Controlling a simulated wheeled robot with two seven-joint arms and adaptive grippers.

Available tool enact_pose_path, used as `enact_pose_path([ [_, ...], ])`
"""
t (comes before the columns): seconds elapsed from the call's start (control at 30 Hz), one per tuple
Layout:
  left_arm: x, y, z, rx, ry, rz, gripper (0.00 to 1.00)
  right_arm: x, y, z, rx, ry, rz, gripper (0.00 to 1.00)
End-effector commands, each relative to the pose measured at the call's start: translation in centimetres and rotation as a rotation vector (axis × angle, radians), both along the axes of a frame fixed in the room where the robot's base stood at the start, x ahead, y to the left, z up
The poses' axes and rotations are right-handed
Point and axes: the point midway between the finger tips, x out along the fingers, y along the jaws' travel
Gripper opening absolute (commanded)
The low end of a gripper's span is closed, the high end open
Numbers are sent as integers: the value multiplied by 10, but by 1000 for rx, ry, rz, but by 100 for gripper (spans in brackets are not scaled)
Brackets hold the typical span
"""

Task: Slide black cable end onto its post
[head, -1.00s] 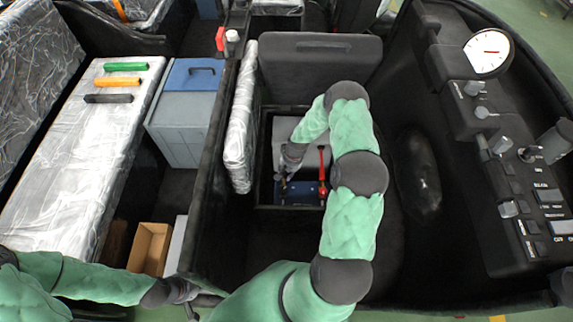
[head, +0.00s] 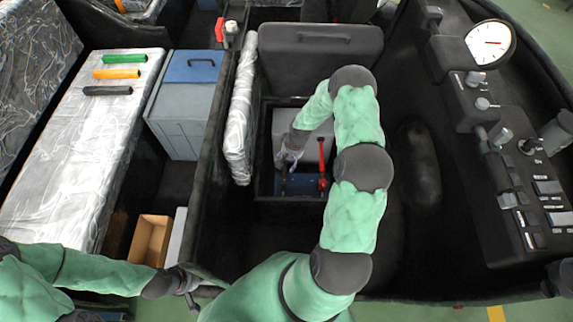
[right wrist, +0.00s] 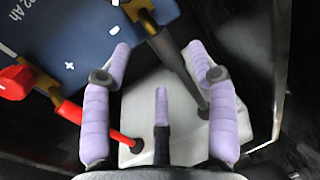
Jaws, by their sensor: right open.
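The blue battery (head: 306,185) sits in a dark bay in the head view; its top also shows in the right wrist view (right wrist: 78,28). The black cable (right wrist: 172,58) runs from a grey block (right wrist: 150,95) up to the battery. Its end (right wrist: 142,12) is at the battery's edge beside the minus mark; the post is not clearly visible, so I cannot tell how they sit together. My right gripper (right wrist: 158,62) is open around the cable's line, its fingers apart from the cable end. My left gripper (head: 190,288) is low at the left, away from the battery; its fingers are unclear.
Dark bay walls close in around my right gripper. An upright dark lid (head: 320,55) stands behind. Green, orange and black bars lie on the wrapped seat (head: 85,150).

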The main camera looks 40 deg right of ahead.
Motion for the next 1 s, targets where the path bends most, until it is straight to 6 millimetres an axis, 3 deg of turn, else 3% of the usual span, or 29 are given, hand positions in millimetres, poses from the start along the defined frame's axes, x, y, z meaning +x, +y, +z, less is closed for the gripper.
enact_pose_path([
  [0.2, 0, 0, 0, 0, 0, 0, 40, -4, -7, 44, -2, -2, 0, 59],
  [0.43, 0, 0, 0, 0, 0, 0, 40, -10, -11, 75, 1, 1, 1, 59],
  [0.63, 0, 0, 0, 0, 0, 0, 40, -12, -12, 85, 2, 2, 2, 59],
  [1.0, 0, 0, 0, 0, 0, 0, 40, -12, -12, 85, 2, 2, 2, 59],
])
